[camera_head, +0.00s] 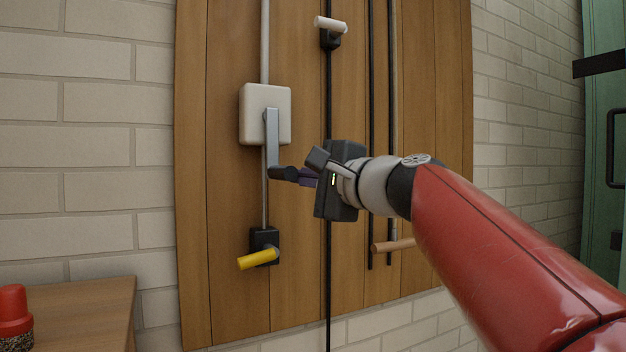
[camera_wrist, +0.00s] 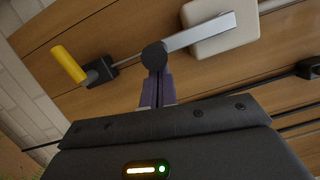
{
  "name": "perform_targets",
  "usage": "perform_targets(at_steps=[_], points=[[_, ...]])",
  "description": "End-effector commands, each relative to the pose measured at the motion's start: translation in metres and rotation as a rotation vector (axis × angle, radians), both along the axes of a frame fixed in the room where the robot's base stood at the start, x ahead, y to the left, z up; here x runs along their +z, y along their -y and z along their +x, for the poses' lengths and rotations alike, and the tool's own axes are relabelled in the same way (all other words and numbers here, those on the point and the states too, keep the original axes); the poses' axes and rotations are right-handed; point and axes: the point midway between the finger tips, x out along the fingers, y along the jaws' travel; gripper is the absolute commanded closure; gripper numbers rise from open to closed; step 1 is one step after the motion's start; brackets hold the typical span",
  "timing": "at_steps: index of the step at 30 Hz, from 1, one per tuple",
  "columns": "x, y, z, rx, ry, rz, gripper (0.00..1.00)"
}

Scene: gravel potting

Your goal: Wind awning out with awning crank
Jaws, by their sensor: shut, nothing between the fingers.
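A cream box (camera_head: 265,98) on the wooden panel carries a grey metal crank arm (camera_head: 272,140), which hangs down and ends in a dark round knob (camera_head: 284,173). I take this for the awning crank; no label shows. The box also shows in the wrist view (camera_wrist: 205,12), with the crank arm (camera_wrist: 200,34) and knob (camera_wrist: 154,56). My gripper (camera_head: 304,177) has purple fingers, shut together with nothing between them. In the wrist view the fingertips (camera_wrist: 156,77) are right at the knob's end; whether they touch it I cannot tell. The awning itself is not in view.
Below the box is a yellow handle (camera_head: 258,259) on a black block. Vertical rods run down the panel. A wooden table (camera_head: 85,300) with a red-topped shaker (camera_head: 13,310) stands lower left.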

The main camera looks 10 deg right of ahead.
Motion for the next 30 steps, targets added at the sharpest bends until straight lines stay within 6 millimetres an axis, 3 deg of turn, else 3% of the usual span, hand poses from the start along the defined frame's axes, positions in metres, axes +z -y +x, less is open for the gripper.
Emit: perform_targets(at_steps=[24,30], points=[[-0.002,-0.007,-0.002,0.002,0.0,-0.004,1.0],[-0.009,0.008,0.004,0.001,0.0,-0.004,1.0]])
